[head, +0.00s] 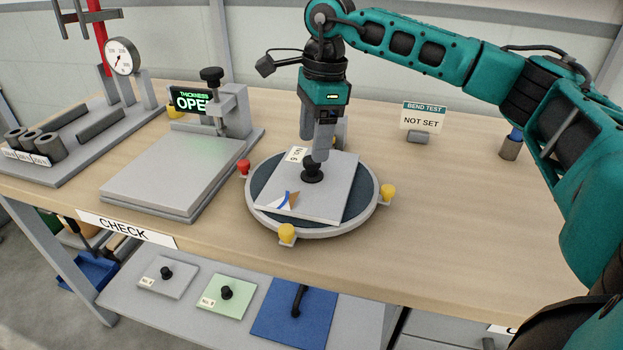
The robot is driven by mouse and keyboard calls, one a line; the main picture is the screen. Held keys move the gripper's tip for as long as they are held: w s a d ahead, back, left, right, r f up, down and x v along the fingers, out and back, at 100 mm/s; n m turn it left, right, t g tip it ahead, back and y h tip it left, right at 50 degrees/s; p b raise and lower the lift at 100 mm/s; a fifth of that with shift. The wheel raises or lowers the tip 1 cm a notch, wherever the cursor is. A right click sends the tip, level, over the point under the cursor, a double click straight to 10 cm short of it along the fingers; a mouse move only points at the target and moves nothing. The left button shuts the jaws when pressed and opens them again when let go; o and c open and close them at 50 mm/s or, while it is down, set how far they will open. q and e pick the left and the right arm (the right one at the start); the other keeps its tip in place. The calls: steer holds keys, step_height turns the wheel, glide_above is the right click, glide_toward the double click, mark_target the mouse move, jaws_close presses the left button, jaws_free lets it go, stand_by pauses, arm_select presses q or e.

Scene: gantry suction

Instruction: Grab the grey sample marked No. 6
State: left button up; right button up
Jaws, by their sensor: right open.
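A light grey square sample plate (335,192) lies on a round turntable (262,217) with a dark top. Its small white tag appears to read No. 6, turned in the picture. A black knob (312,172) stands at the plate's middle, and a blue and brown mark is near its front corner. My right gripper (320,150) points down at the knob, fingers open; whether they touch it cannot be told. Another grey plate (180,283) with a black knob lies on the lower shelf; its tag is too small to read surely. My left gripper is not in view.
A thickness gauge (240,110) showing OPEN stands left of the turntable with a flat grey plate before it. Red and yellow knobs ring the turntable. A green plate (240,300) and a blue mat (275,325) lie below. A BEND TEST sign (423,117) reads NOT SET. The table's right is mostly clear.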

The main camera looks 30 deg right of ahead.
mark_target(312, 171)
step_height(312, 171, down, 6)
steer(key=shift+w+a+r, duration=0.15)
steer(key=shift+r, duration=0.05)
steer(key=shift+c, duration=0.2)
jaws_close()
stand_by(0.5)
